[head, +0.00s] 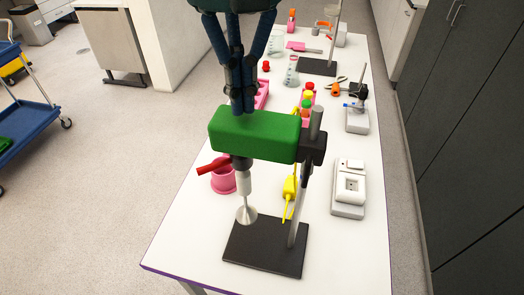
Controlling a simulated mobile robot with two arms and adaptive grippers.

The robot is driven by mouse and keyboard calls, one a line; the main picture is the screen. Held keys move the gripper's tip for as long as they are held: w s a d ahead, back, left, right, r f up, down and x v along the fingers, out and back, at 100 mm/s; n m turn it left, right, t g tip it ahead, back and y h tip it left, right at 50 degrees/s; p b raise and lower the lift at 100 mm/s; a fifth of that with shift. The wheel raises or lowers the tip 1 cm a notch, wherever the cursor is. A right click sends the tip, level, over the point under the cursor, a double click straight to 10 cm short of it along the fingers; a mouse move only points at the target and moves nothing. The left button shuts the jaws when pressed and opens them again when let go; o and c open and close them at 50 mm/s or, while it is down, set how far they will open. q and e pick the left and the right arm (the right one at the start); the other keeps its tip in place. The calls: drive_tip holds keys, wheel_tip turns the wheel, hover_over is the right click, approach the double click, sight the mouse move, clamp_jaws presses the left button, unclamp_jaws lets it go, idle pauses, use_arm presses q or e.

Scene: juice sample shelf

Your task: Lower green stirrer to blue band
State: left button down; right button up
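The green stirrer (255,133) is clamped on a grey upright rod (303,190) by a dark clamp (313,147). The rod rises from a black base plate (264,246). Below the stirrer a pale shaft ends in a round metal foot (246,215) just above the plate. My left gripper (243,104) comes down from the top, its dark fingers close together at the stirrer's upper edge. Whether they grip it or only touch it cannot be told. I see no blue band on the rod. My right gripper is not in view.
A red lever (213,166) sticks out left of the stirrer, above a pink cup (224,178). A yellow tool (289,188) lies behind the rod. A white device (349,188) stands to the right. Bottles and another stand are farther back. The near right tabletop (345,250) is clear.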

sight(243, 118)
use_arm(q)
drive_tip(key=shift+f+b, duration=0.95)
drive_tip(key=shift+f, duration=0.35)
drive_tip(key=shift+f+b, duration=1.9)
drive_tip(key=shift+f, duration=0.45)
drive_tip(key=shift+f+b, duration=0.9)
drive_tip(key=shift+f, duration=0.2)
drive_tip(key=shift+f+b, duration=0.55)
drive_tip(key=shift+f, duration=0.1)
drive_tip(key=shift+r+p, duration=2.35)
drive_tip(key=shift+r, duration=0.7)
